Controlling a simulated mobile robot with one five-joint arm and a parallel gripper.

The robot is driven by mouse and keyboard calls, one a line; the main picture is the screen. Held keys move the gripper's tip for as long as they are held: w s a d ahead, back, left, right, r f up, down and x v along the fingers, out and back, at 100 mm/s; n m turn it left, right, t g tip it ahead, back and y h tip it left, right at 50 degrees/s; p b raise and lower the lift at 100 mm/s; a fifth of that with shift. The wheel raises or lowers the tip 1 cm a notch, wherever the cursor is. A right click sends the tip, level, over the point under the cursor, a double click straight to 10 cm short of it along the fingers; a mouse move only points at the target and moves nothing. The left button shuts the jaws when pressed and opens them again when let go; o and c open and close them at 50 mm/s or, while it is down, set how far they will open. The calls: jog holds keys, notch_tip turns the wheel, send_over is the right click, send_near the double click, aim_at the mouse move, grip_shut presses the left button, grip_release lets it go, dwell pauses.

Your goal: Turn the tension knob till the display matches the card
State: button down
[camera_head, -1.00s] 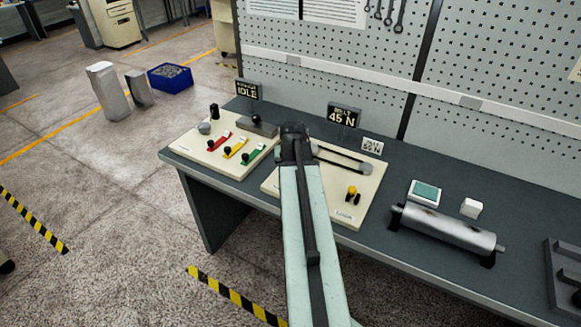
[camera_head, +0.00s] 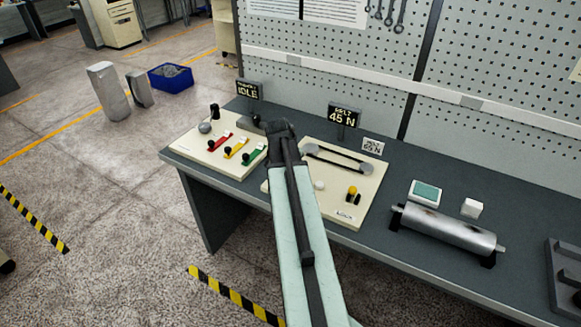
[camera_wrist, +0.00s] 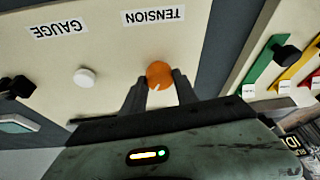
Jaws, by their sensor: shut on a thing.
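The orange tension knob (camera_wrist: 159,74) has a pale pointer mark and sits beside the TENSION label (camera_wrist: 152,15) in the wrist view. My gripper (camera_wrist: 160,88) is shut on it, with a dark finger on either side. In the head view my arm hides the knob. The belt display (camera_head: 343,115) reads 45 N. The small white card (camera_head: 372,147) to its right ends in N; its number looks like 65 but is too small to be sure.
A white button (camera_wrist: 85,77) is beside the knob, near the GAUGE label (camera_wrist: 58,27). The lever panel (camera_head: 190,147) with red, yellow and green levers stands left, its display (camera_head: 248,91) reading IDLE. A metal roller (camera_head: 445,228) lies right.

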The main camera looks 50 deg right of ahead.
jog(key=shift+a, duration=0.15)
jog(key=c, duration=0.9)
grip_release()
jog(key=shift+c, duration=0.2)
jog(key=p+v, duration=0.7)
jog(key=shift+r, duration=0.35)
